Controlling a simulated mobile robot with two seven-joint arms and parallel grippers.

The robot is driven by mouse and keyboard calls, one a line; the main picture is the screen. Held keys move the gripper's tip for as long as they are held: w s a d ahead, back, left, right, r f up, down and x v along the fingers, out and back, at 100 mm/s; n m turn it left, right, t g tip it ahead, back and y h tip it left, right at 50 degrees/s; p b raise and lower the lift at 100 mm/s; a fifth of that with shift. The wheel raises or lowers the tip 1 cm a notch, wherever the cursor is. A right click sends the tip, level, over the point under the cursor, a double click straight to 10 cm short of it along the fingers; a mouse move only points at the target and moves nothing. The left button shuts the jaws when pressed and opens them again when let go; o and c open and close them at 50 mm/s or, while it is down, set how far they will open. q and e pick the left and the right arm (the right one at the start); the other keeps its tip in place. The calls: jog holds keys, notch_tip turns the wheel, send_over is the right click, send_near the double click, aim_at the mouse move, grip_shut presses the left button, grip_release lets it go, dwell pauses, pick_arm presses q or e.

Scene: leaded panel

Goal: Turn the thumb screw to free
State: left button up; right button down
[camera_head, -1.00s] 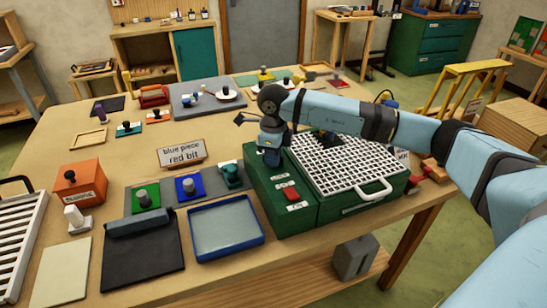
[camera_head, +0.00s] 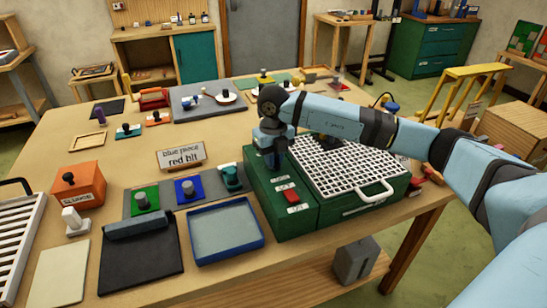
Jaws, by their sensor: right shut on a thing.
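The green box (camera_head: 318,215) with a white grid top (camera_head: 345,165) stands at the front right of the bench. My right arm comes in from the right, and my right gripper (camera_head: 272,158) points down at the box's left top part, behind a red switch (camera_head: 291,196). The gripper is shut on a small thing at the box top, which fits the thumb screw. The fingers and wrist hide it, so its shape and turn cannot be seen. My left gripper is not in view.
A sign (camera_head: 181,157) reads "blue piece red bit". Left of the box are a blue tray (camera_head: 262,240), a dark folded mat (camera_head: 140,268), coloured blocks with knobs (camera_head: 189,190) and an orange box (camera_head: 79,185). Bare bench lies around the sign.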

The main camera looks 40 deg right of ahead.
jog(key=shift+r+m, duration=0.1)
jog(key=shift+m, duration=0.2)
jog(key=c, duration=1.1)
grip_release()
notch_tip(320, 180, up, 14)
jog(key=shift+f+b, duration=0.15)
jog(key=shift+b, duration=0.15)
